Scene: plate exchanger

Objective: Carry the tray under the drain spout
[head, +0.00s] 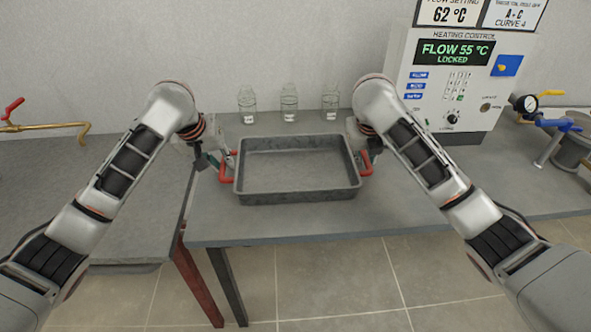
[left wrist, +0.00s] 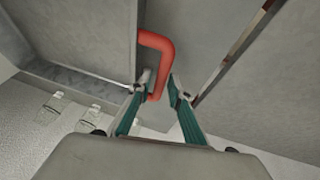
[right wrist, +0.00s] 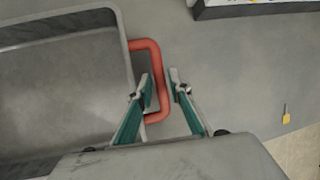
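The grey rectangular tray (head: 297,170) sits flat on the middle table and looks empty. It has a red handle at each end: the left handle (head: 226,172) and the right handle (head: 366,163). My left gripper (head: 222,163) is at the left handle. In the left wrist view its fingers (left wrist: 159,84) stand apart on either side of the red bar. My right gripper (right wrist: 161,80) has its fingers apart around the right handle (right wrist: 152,46), with a gap beside the bar. A brass spout (head: 55,125) with a red lever, its end bent down, is at far left.
Several glass jars (head: 289,103) stand behind the tray. A control box (head: 445,80) is at the back right, with a gauge (head: 526,104) and a blue-handled valve (head: 558,124) beyond it.

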